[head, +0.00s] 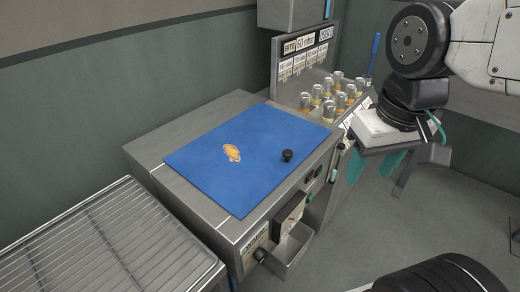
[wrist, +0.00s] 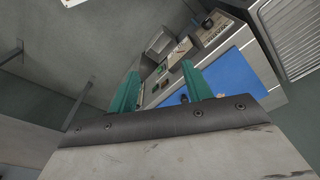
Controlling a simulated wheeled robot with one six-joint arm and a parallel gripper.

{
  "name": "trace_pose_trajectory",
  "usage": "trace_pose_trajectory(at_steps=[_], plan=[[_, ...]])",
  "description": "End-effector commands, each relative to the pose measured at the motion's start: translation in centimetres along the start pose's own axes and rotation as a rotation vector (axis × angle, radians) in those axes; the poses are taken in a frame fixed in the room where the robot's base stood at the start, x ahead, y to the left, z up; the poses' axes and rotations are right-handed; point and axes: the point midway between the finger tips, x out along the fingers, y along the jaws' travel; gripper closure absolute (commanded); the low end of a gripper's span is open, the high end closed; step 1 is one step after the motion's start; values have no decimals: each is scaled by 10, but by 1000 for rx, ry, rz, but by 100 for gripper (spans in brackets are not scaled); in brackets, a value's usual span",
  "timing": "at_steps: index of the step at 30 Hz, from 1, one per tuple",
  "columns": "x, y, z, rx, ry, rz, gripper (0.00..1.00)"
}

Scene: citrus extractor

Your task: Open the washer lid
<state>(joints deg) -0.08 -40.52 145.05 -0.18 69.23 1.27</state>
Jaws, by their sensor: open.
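The washer's blue lid (head: 250,152) lies flat and shut on top of the steel washer body (head: 205,118) in the head view. It has an orange fruit picture and a black knob (head: 287,155) near its right edge. The blue lid also shows in the wrist view (wrist: 228,76), partly hidden behind a finger. My gripper (head: 370,167), with green fingers, hangs to the right of the washer, apart from the lid. In the wrist view my gripper (wrist: 158,85) has its two fingers spread with nothing between them.
A rack with several capped bottles (head: 335,93) stands behind the lid at the right. A slatted steel rack (head: 100,245) adjoins the washer at the left. A small steel bin (head: 288,248) juts from the front. Open floor (head: 380,230) lies at the right.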

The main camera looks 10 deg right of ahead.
Motion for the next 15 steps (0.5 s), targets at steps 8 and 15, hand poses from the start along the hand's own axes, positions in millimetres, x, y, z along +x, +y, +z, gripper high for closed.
trace_pose_trajectory(at_steps=[8,15], plan=[[19,-10,-100,99,-49,1,51],[72,-24,-194,197,-84,7,51]])
